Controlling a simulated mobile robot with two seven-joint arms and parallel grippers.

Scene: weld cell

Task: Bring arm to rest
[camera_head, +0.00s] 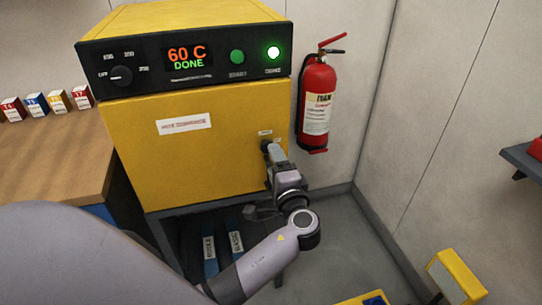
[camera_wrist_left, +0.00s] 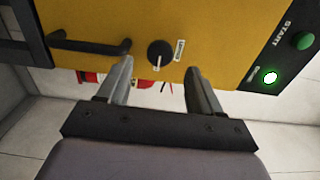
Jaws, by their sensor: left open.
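My left arm comes in from the lower left, and its gripper (camera_head: 270,153) is in front of the yellow oven's door (camera_head: 190,150), near its right edge. In the left wrist view the gripper (camera_wrist_left: 160,66) is open, with nothing between its fingers. A black knob (camera_wrist_left: 160,53) on the yellow front shows beyond the gap between the fingertips. I cannot tell whether the fingers touch it. A black bar handle (camera_wrist_left: 90,47) is to the left of the knob in that view. My right gripper is not in view.
The oven's panel display (camera_head: 187,57) reads 60 C DONE, and a green lamp (camera_head: 273,53) is lit. A fire extinguisher (camera_head: 317,105) hangs on the wall to the right. A wooden bench (camera_head: 50,155) with small boxes is at left. Floor right of the arm is partly clear.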

